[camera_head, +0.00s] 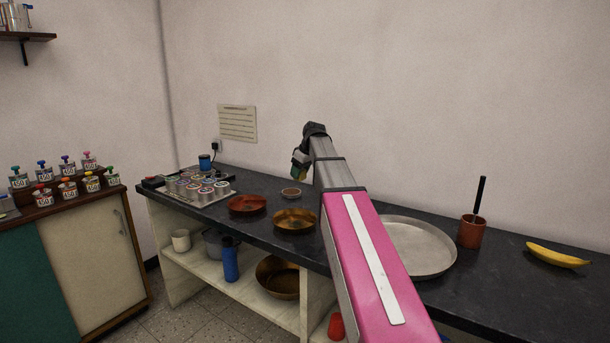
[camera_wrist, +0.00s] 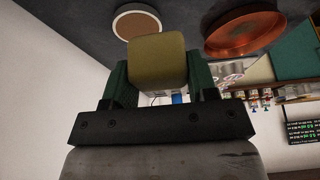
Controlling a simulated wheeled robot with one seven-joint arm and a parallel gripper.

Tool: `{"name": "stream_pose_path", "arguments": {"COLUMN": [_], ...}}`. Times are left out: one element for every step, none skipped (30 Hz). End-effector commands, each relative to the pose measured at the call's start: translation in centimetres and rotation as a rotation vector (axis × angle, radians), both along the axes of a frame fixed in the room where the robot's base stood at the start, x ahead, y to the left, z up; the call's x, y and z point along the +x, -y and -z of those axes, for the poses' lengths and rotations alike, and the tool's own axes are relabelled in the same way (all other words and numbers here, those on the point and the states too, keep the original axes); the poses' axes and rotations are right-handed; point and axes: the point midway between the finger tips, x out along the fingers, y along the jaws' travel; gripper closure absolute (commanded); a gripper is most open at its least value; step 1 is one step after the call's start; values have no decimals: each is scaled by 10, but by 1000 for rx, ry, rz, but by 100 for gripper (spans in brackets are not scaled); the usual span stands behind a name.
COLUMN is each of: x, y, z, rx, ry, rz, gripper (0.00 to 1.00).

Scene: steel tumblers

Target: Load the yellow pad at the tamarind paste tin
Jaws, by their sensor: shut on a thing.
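My gripper (camera_head: 300,168) is raised above the dark counter. In the wrist view its green fingers (camera_wrist: 157,82) are shut on the yellow pad (camera_wrist: 158,60), a rounded olive-yellow block. In the head view the pad is small and partly hidden at the fingertips. A small round dish (camera_head: 291,193) with a pale rim and brown contents stands on the counter below; it also shows beyond the pad in the wrist view (camera_wrist: 137,23). I cannot tell whether it is the tamarind paste tin. No label is readable there.
A reddish copper pan (camera_head: 247,204), a brass pan (camera_head: 294,221) and a tray (camera_head: 217,199) of several tins stand on the counter. A large steel plate (camera_head: 425,248), a brown cup (camera_head: 472,232) and a banana (camera_head: 556,256) lie right. My arm hides the counter's middle.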

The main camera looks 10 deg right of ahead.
Motion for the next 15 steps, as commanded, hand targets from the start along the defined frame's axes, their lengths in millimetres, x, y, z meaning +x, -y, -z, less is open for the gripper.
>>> {"name": "stream_pose_path", "arguments": {"x": [24, 33, 44, 52, 59, 67, 72, 75, 78, 79, 79, 79, 78, 78, 78], "y": [-3, -5, -7, -9, -11, -13, -15, -16, -17, -17, -18, -18, -18, -18, -18], "z": [1, 3, 6, 7, 9, 10, 11, 12, 14, 15, 16, 17, 18, 19, 22], "rx": [0, 0, 0, 0, -1, -1, -1, -1, -1, -1, -1, -1, -1, -1, -1], "ry": [-1, -1, -2, -2, -1, -1, 0, 0, 0, 0, 0, 0, 0, 0, -1], "rz": [-1, -1, -2, -2, -2, -2, -2, -2, -2, -2, -2, -2, -2, -2, -2], "gripper": [66, 66, 66, 66, 66, 66, 66, 66, 66, 66, 66, 66, 66, 66, 66]}}
